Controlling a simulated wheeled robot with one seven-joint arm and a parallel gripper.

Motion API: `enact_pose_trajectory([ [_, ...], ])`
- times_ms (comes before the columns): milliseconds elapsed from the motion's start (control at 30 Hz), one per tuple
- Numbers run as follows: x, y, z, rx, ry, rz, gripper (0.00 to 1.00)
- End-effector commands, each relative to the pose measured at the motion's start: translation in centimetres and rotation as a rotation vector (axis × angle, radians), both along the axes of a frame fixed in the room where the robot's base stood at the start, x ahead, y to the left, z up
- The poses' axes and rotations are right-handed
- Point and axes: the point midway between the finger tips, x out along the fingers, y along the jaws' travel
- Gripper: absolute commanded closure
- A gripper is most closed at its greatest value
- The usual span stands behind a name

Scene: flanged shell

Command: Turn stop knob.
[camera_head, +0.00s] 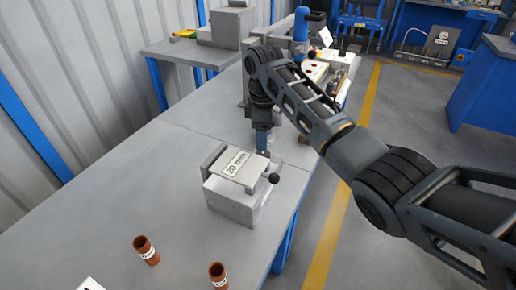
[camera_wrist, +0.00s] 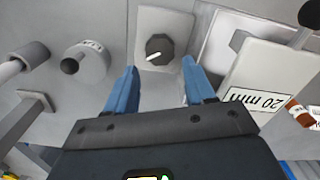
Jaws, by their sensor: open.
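The stop knob (camera_wrist: 160,47) is a dark, many-sided knob with a white pointer mark on a light grey plate (camera_wrist: 150,20), seen in the wrist view. The pointer slants, its white end toward the lower left. My gripper (camera_wrist: 160,66) has two blue fingers spread apart, one to each side below the knob, with nothing between them. I cannot tell whether the fingertips are level with the knob. In the head view my gripper (camera_head: 262,142) points down over the bench behind the 20 mm block; the knob is hidden there.
A grey block labelled 20 mm (camera_head: 235,205), with a black ball lever (camera_head: 273,178), stands close to my gripper. A grey cylinder (camera_wrist: 88,62) stands left of the knob.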

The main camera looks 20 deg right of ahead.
Motion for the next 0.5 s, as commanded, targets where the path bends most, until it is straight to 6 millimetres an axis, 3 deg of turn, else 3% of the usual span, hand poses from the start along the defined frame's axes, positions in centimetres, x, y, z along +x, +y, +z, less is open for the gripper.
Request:
enact_pose_trajectory([
  [233,-0.1,0.0,-3.9,-0.001,0.003,-0.001,0.46],
  [500,0.0,0.0,-5.8,0.000,0.000,0.000,0.46],
])
